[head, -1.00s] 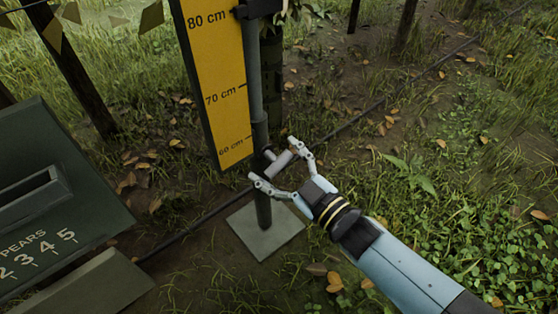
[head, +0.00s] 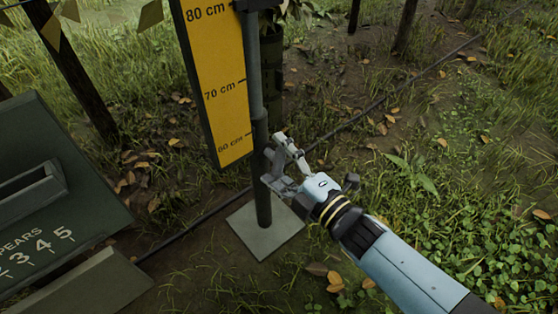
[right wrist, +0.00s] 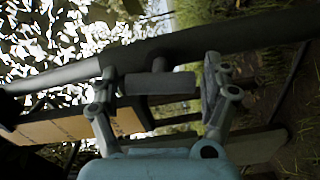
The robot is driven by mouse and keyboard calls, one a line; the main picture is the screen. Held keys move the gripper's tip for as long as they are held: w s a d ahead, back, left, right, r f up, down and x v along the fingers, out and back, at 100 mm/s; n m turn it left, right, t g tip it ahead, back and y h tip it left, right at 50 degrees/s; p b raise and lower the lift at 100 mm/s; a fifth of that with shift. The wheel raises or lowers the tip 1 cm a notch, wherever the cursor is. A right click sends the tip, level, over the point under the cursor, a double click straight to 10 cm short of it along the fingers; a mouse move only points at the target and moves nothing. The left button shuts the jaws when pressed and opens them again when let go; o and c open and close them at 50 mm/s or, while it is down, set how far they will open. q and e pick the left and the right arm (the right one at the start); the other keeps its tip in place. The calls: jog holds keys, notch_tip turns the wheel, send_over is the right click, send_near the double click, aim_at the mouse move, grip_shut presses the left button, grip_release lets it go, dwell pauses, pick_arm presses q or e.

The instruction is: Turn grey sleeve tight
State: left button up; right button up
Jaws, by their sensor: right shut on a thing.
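The grey sleeve (right wrist: 160,84) is a short cylinder on a stub that sticks out from the dark post (head: 263,205). In the right wrist view it lies between my two fingers, one at each end. My right gripper (head: 278,163) is shut on the sleeve, beside the lower post and below the 60 cm mark. In the head view its fingers partly hide the sleeve. The yellow measuring board (head: 220,100) is fixed to the post, with marks for 60, 70 and 80 cm. My left gripper is not in view.
The post stands on a square grey base plate (head: 262,240). A dark green box (head: 60,195) marked PEARS is at the left. A dark thin line (head: 405,90) runs diagonally along the ground. Grass and fallen leaves lie around, with open ground at the right.

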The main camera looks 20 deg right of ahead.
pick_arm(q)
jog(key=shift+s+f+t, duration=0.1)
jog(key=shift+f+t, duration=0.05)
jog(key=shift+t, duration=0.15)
pick_arm(e)
jog(key=shift+s+f+n, duration=0.1)
jog(key=shift+f+n, duration=0.05)
jog(key=shift+n, duration=0.95)
jog(key=o, duration=1.1)
jog(key=shift+c, duration=0.2)
jog(key=v, duration=1.2)
